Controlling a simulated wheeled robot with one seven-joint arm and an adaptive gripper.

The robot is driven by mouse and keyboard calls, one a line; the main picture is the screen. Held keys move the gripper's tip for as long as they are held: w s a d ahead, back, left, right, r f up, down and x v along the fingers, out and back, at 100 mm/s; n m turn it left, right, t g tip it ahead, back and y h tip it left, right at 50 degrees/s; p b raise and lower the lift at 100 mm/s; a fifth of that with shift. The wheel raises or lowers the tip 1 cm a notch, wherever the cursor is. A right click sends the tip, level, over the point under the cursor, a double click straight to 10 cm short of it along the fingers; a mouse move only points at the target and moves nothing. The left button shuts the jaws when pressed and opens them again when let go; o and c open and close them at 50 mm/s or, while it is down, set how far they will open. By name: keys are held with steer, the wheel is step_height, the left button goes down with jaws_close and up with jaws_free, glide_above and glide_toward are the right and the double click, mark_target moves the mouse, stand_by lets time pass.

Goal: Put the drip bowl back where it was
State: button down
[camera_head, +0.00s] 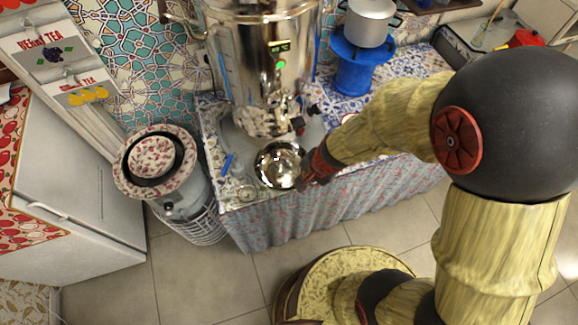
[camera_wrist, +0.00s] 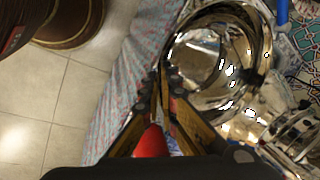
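The drip bowl (camera_head: 277,160) is a shiny round metal bowl. In the head view it is near the table's front edge, below and in front of the samovar (camera_head: 262,60). My gripper (camera_head: 307,177) is at the bowl's right side. In the wrist view my gripper (camera_wrist: 161,78) has its fingers closed together on the near rim of the bowl (camera_wrist: 200,55), one finger on each side of the rim. The bowl looks empty and roughly level. I cannot tell whether its base touches the table.
The patterned table (camera_head: 228,192) has a cloth skirt. A small glass dish (camera_head: 246,193) and a blue item (camera_head: 227,164) lie left of the bowl. A blue stand (camera_head: 357,72) with a pot (camera_head: 370,22) is behind right. A floral bowl stack (camera_head: 155,157) stands left.

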steer(key=s+m, duration=0.3)
steer(key=s, duration=0.4)
steer(key=shift+t+h, duration=0.3)
steer(key=shift+h, duration=0.1)
steer(key=w+f+b, duration=0.1)
steer(key=w+f, duration=0.2)
steer(key=w, duration=0.1)
steer(key=w+f+b, duration=0.1)
steer(key=w+f, duration=0.2)
steer(key=w, duration=0.2)
steer(key=w+d+f+b, duration=0.1)
steer(key=w+f+b, duration=0.1)
steer(key=w+f, duration=0.1)
steer(key=shift+w+f, duration=0.1)
steer(key=shift+w, duration=0.75)
steer(key=shift+s+d+b+x, duration=0.1)
steer(key=shift+b+x, duration=0.45)
steer(key=shift+x, duration=0.2)
steer(key=shift+s+d+b+x, duration=0.15)
steer(key=shift+b+x, duration=0.35)
steer(key=shift+x, duration=0.25)
steer(key=shift+f, duration=0.2)
steer(key=c, duration=2.6)
jaws_free()
steer(key=shift+f, duration=0.1)
steer(key=o, duration=0.6)
steer(key=shift+c, duration=0.2)
